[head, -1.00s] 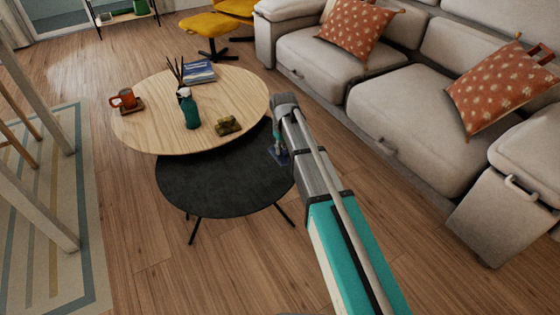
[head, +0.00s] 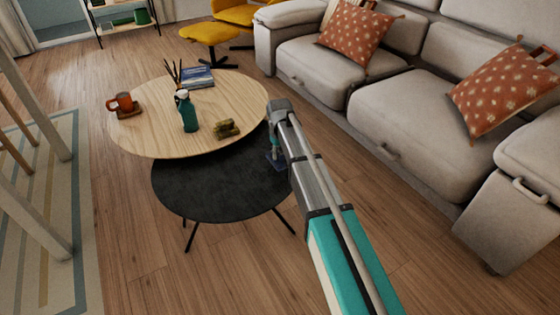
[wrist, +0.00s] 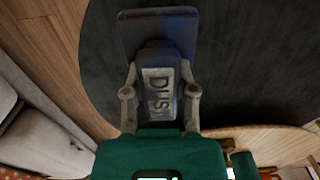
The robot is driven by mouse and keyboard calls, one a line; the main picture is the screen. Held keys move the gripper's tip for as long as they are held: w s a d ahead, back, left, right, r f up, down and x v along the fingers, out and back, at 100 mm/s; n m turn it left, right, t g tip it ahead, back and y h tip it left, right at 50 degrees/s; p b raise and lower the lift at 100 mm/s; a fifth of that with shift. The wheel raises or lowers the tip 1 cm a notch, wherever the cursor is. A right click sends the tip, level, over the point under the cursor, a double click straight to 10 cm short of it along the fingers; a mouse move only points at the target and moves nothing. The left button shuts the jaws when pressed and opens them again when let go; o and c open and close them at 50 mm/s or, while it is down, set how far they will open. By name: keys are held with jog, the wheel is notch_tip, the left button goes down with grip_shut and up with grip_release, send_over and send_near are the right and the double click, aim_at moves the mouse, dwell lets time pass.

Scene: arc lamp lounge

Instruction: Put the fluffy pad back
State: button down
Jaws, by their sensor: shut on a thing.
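The pad is a dark blue flat piece with a dark grip block bearing a pale label that reads like "DUST" (wrist: 158,90). It shows in the wrist view, with its blue plate (wrist: 158,24) beyond the block. My gripper (wrist: 160,98) has a finger on each side of the block and is shut on it. In the head view, the pad is a small blue patch (head: 276,163) at the right edge of the black low table (head: 215,185), partly hidden by my arm. I cannot tell whether it touches the tabletop.
A round wooden table (head: 165,95) overlaps the black one. It bears a teal bottle (head: 189,115), an orange mug (head: 124,102), a blue book (head: 198,77) and a small olive-yellow object (head: 226,128). A grey sofa (head: 400,105) stands right. Most of the black top is bare.

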aim_at(279, 160)
jog(key=shift+w+a+f+b, duration=0.2)
jog(key=shift+w+f+b, duration=0.3)
jog(key=shift+f+b, duration=0.2)
jog(key=shift+s+f+b, duration=0.15)
jog(key=shift+f+b, duration=1.15)
jog(key=shift+f, duration=0.15)
jog(key=shift+c, duration=2)
grip_release()
jog(key=shift+r, duration=0.2)
notch_tip(279, 160, up, 12)
jog(key=p, duration=1.2)
jog(key=shift+d, duration=0.1)
